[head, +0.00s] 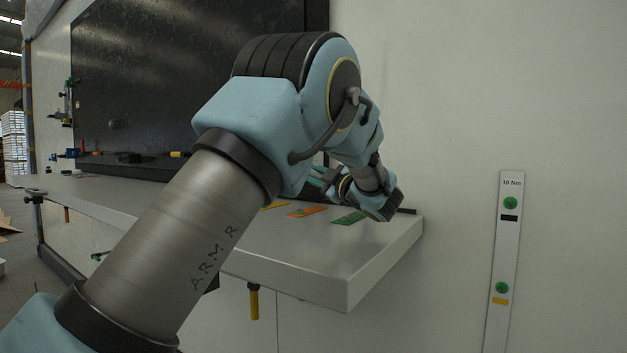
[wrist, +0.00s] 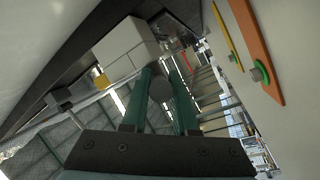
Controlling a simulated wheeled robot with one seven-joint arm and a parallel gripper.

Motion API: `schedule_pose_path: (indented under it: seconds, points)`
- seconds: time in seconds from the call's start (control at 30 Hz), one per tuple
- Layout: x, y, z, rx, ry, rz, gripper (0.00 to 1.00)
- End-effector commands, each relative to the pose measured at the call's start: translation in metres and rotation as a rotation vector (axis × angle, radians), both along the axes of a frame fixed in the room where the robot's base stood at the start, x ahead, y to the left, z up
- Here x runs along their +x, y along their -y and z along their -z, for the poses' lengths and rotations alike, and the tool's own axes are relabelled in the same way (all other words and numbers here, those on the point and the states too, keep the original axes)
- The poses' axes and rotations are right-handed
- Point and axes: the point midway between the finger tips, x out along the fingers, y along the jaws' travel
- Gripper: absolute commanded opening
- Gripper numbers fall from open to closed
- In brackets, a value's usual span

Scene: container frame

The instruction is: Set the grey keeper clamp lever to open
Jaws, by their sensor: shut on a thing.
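In the wrist view my gripper (wrist: 160,72) has two green fingers closed on a small grey rounded piece (wrist: 160,88), which looks like the grey keeper clamp lever. Only its rounded end shows between the fingers; I cannot read the lever's setting. A pale block (wrist: 126,46) lies just beyond the fingertips, and I cannot tell whether it belongs to the clamp. In the head view my gripper (head: 318,178) is mostly hidden behind my arm, low over the back of the shelf. Its green fingers point left, and the lever cannot be made out there.
A light grey shelf (head: 370,250) runs along the wall under a dark panel (head: 180,80). Yellow (head: 274,206), orange (head: 306,211) and green (head: 349,217) strips lie on it near my wrist. A white strip marked 10 Nm (head: 508,240) is on the wall at right.

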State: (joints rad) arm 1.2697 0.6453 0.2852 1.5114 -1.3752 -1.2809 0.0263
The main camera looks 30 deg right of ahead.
Motion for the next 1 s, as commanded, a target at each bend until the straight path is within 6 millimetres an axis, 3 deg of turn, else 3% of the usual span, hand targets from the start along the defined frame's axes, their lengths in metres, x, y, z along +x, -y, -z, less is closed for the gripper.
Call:
schedule_pose_path:
  seconds: [0.13, 0.17, 0.27, 0.57, 1.0]
  points:
    - [0.0, 0.0, 0.001, 0.0, -0.003, -0.001, 0.0]
    - [0.0, 0.0, 0.001, 0.0, -0.004, 0.0, 0.28]
    - [0.0, 0.0, 0.001, 0.0, -0.004, 0.0, 0.4]
    - [-0.003, 0.001, 0.002, 0.0, -0.003, 0.0, 0.4]
    - [-0.064, 0.012, 0.013, 0.0, -0.003, 0.001, 0.4]
